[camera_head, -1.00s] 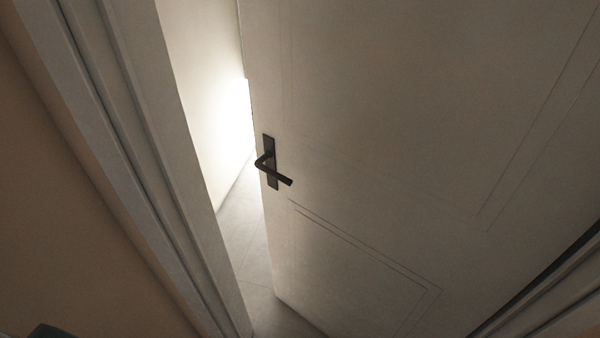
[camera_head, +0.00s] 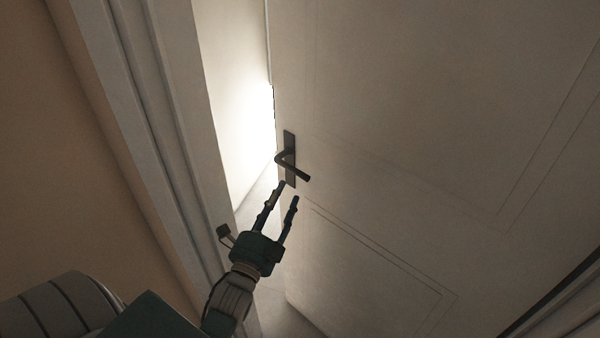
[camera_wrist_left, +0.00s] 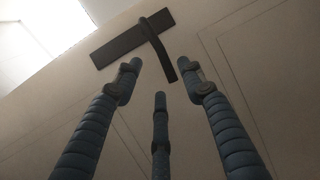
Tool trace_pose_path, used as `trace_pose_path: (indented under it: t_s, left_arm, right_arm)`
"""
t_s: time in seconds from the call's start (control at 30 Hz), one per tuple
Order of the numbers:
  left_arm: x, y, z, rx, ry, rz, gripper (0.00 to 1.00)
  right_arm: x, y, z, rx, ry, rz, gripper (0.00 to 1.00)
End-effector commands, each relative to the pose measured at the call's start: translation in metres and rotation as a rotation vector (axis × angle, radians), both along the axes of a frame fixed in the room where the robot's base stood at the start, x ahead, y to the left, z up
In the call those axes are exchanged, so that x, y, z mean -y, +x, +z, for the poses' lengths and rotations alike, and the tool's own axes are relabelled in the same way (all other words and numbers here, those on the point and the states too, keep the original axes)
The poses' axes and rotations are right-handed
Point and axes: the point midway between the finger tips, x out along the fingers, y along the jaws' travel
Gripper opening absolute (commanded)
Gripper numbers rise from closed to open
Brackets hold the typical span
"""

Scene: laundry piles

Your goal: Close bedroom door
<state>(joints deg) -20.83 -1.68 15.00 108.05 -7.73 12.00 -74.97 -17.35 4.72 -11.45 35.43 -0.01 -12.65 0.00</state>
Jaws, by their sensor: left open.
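The bedroom door (camera_head: 420,130) is a pale panelled door standing ajar, with a lit gap along its left edge. Its dark lever handle (camera_head: 293,166) sits on a dark plate near that edge. My left gripper (camera_head: 289,192) is open and empty just below the handle in the head view, its fingers pointing up at it. In the left wrist view the handle (camera_wrist_left: 158,48) lies just beyond the spread fingers (camera_wrist_left: 160,80). I cannot tell whether a fingertip touches it. My right gripper is not in view.
The door frame (camera_head: 150,120) runs down the left of the opening, beside my left arm. A tan wall (camera_head: 60,150) is farther left. Bright light and pale floor (camera_head: 258,205) show through the gap. Another frame edge (camera_head: 565,300) is at the lower right.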

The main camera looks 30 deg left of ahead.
Motion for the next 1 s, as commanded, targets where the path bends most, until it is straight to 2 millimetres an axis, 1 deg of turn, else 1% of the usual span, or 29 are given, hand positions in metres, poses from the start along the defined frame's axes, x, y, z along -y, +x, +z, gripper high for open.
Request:
trace_pose_path:
  t_s: [0.03,0.3,0.4,0.5,0.67,0.9,0.97,1.0]
  left_arm:
    - [-0.002,0.01,0.006,0.003,0.001,-0.001,0.4]
    - [-0.013,0.06,0.013,0.0,-0.002,-0.001,0.4]
    - [-0.016,0.074,0.015,0.001,-0.003,-0.001,0.4]
    - [-0.018,0.084,0.015,0.0,-0.003,-0.002,0.4]
    - [-0.019,0.09,0.015,-0.001,-0.003,-0.002,0.4]
    - [-0.019,0.091,0.015,-0.001,-0.003,-0.002,0.4]
    - [-0.019,0.091,0.015,-0.001,-0.003,-0.002,0.28]
    - [-0.019,0.091,0.014,-0.001,-0.003,-0.002,0.2]
  right_arm:
    - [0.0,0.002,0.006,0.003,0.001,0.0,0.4]
    - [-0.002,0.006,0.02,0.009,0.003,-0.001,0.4]
    - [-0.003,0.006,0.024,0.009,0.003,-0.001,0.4]
    - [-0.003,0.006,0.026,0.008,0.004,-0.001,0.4]
    - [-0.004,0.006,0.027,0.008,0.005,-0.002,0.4]
    - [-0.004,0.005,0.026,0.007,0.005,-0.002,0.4]
    - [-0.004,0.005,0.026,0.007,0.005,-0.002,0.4]
    - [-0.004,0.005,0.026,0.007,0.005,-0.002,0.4]
